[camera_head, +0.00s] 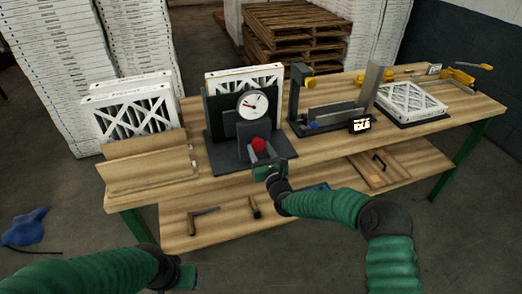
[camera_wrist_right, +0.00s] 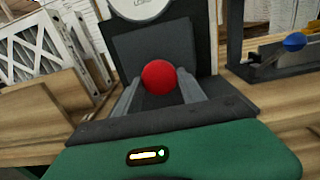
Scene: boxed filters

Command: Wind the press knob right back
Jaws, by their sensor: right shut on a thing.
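The press (camera_head: 225,150) stands on the bench, a dark grey frame with a round white dial (camera_head: 252,105) on its front. Its red knob (camera_head: 259,144) sticks out below the dial. My right gripper (camera_head: 262,152) is at the knob, one finger on each side, shut on it. In the right wrist view the red knob (camera_wrist_right: 159,77) sits between the two grey fingertips, in front of the dark press plate. A white framed filter (camera_head: 245,76) stands in the press behind the dial. My left gripper (camera_head: 187,277) hangs low at the bottom edge, away from the bench; its fingers are not clear.
Filters (camera_head: 130,115) stand in a wooden rack at the left. A grey fixture (camera_head: 325,108) with a blue knob and a small display (camera_head: 360,125) are right of the press. Another filter (camera_head: 410,100) lies further right. Tools lie on the lower shelf (camera_head: 225,222).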

